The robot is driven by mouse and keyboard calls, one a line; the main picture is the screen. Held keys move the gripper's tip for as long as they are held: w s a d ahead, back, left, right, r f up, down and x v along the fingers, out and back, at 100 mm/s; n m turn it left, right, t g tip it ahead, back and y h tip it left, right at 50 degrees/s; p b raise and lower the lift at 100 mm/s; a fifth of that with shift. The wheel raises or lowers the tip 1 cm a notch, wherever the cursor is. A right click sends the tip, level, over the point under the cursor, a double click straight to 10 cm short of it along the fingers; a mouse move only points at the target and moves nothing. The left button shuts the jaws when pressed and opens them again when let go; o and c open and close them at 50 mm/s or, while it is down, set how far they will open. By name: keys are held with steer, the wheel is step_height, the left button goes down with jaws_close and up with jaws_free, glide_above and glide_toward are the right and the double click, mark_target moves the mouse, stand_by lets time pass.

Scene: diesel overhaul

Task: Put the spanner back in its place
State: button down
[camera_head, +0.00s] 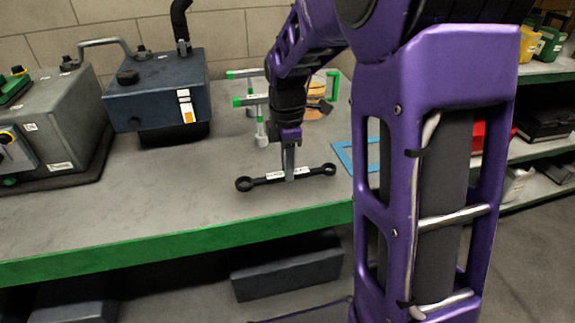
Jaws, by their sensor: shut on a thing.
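The spanner (262,181) is a dark double-ended ring spanner with a pale label at its middle. It lies roughly level, left to right, over the front part of the grey bench (150,212). My gripper (289,174) points down and is shut on the spanner's middle. I cannot tell whether the spanner touches the bench top or is held just above it.
A dark blue tank unit (157,90) and a grey machine (55,122) stand on the left. Green-and-white clamps (261,128) stand behind my gripper. Shelves with coloured bins (548,45) are at the right. The bench's green front edge (180,241) is near; its front left is clear.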

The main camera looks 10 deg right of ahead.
steer(key=shift+f, duration=0.1)
steer(key=shift+f+b, duration=0.65)
steer(key=shift+f, duration=0.35)
steer(key=c, duration=0.7)
jaws_free()
steer(key=shift+o, duration=0.2)
steer(key=shift+r, duration=0.15)
